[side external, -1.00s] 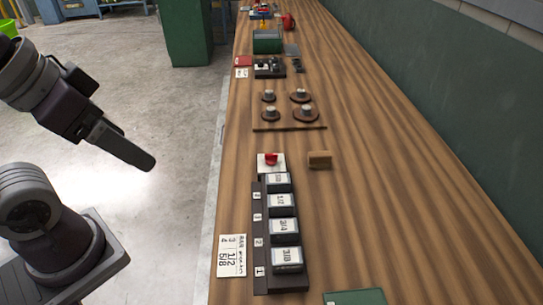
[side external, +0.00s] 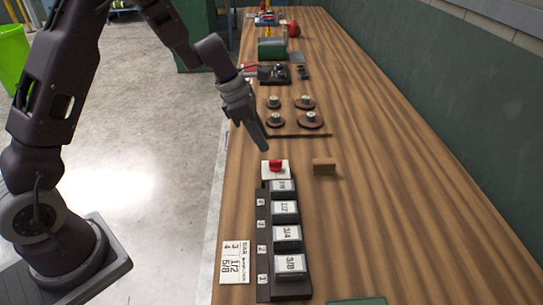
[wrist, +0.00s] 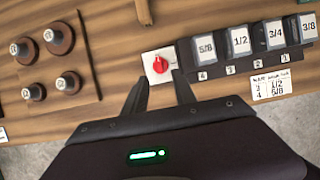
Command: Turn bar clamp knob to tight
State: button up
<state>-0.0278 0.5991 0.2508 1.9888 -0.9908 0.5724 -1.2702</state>
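A red knob (side external: 276,166) sits on a small white plate (side external: 288,173) at the far end of the dark rack. In the wrist view the red knob (wrist: 160,64) is on its white plate (wrist: 148,56), just ahead of my fingertips. My gripper (side external: 265,148) hangs above the bench edge, up and left of the knob in the side view. In the wrist view my gripper (wrist: 160,78) has its two fingers spread apart with nothing between them. They look apart from the knob. Small marks beside the knob are too small to read.
A dark rack (side external: 263,240) holds several labelled blocks, and a printed card (side external: 234,260) lies beside it. A wooden block (side external: 324,167) stands right of the knob. A board with several round knobs (side external: 290,130) lies beyond. The bench's right side is clear.

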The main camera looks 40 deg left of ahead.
aim_at(274, 161)
jog(key=x, duration=0.7)
jog(key=shift+f, duration=0.1)
grip_shut()
